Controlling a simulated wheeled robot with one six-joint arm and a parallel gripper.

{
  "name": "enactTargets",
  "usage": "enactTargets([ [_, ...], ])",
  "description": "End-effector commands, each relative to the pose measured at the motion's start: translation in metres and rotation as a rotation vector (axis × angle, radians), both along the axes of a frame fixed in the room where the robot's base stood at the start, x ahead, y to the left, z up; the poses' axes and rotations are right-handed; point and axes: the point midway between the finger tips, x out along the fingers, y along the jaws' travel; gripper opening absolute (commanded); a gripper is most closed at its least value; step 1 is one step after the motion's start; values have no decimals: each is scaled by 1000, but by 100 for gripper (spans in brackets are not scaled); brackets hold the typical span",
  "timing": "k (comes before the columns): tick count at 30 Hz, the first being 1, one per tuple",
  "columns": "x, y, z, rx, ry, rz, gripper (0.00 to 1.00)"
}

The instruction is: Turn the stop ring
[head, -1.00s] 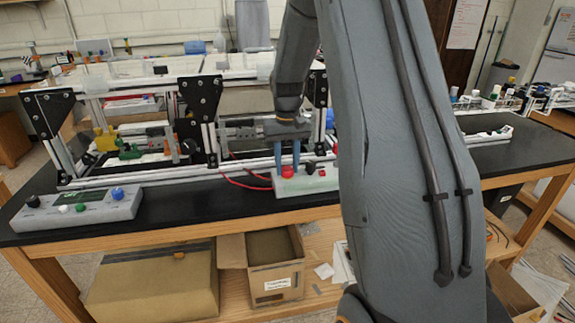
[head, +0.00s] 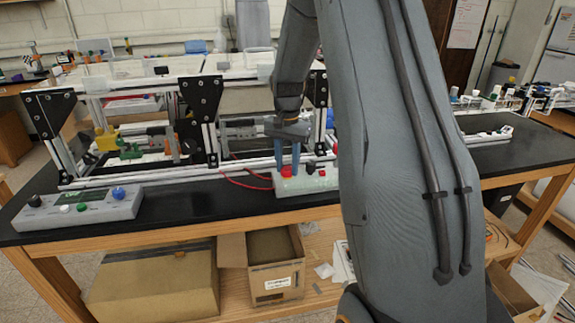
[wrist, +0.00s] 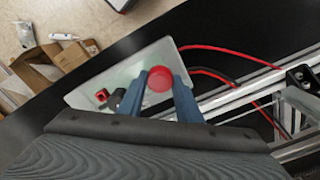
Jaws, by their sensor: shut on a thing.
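The stop ring is the round red piece (head: 286,172) on top of the pale control box (head: 307,184) near the front edge of the black bench. In the wrist view the red ring (wrist: 160,79) sits between the two blue fingers. My gripper (head: 287,166) points down over the box and is shut on the ring, with one finger on each side. The wrist view shows my gripper (wrist: 158,88) from above, and part of the ring's sides is hidden by the fingers.
Red cables (head: 245,183) run left of the box. The aluminium extrusion frame (head: 150,178) stands behind. A second control box (head: 80,208) lies left.

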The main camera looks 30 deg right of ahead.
Motion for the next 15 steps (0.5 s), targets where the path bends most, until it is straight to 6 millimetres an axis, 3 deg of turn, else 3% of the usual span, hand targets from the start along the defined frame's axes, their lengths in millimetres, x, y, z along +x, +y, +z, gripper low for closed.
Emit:
enactTargets([
  [14, -1, -1, -1, -1, 1, -17, 9],
  [15, -1, -1, -1, -1, 1, -17, 33],
])
